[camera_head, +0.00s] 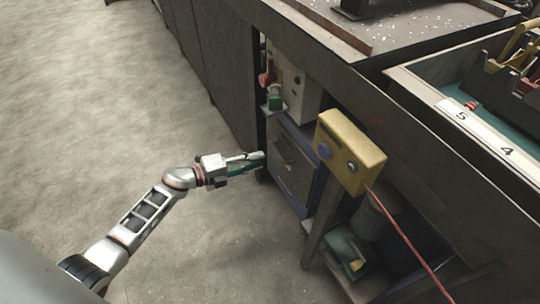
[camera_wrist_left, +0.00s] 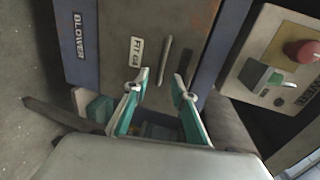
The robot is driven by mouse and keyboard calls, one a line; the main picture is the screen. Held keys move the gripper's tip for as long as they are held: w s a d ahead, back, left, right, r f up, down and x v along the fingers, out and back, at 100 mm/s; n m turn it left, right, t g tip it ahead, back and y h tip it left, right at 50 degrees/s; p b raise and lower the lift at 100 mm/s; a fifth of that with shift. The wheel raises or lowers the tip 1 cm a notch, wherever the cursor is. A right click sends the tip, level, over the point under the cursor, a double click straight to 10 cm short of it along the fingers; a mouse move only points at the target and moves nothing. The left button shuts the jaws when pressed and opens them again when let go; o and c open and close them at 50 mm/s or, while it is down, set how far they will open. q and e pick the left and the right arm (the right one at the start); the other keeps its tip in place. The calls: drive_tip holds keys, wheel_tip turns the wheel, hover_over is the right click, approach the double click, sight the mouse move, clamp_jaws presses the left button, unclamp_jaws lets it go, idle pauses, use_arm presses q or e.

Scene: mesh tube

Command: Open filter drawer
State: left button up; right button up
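The filter drawer (camera_head: 296,182) is a grey front in a blue-framed cabinet below the workbench. Its slim handle (camera_head: 286,152) shows on the front. In the left wrist view the drawer front (camera_wrist_left: 150,20) has a small white label, and the bar handle (camera_wrist_left: 166,62) lies beyond and between my fingertips. My left gripper (camera_head: 257,160) is just left of the drawer front in the head view. In the left wrist view its two green-and-grey fingers (camera_wrist_left: 161,80) are spread apart with nothing between them. I cannot tell whether they touch the front. My right gripper is in neither view.
A yellow control box (camera_head: 349,150) with a red cable hangs right of the drawer. A white switch panel (camera_wrist_left: 278,65) with a red button and green switch sits beside the cabinet. A blue frame marked BLOWER (camera_wrist_left: 79,38) borders the drawer. Open floor (camera_head: 90,100) lies left.

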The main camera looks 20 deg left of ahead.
use_arm(q)
drive_tip(key=b+x, duration=0.1)
drive_tip(key=x, duration=0.6)
drive_tip(key=shift+w+d+b, duration=0.25)
drive_tip(key=shift+w+b, duration=0.1)
clamp_jaws()
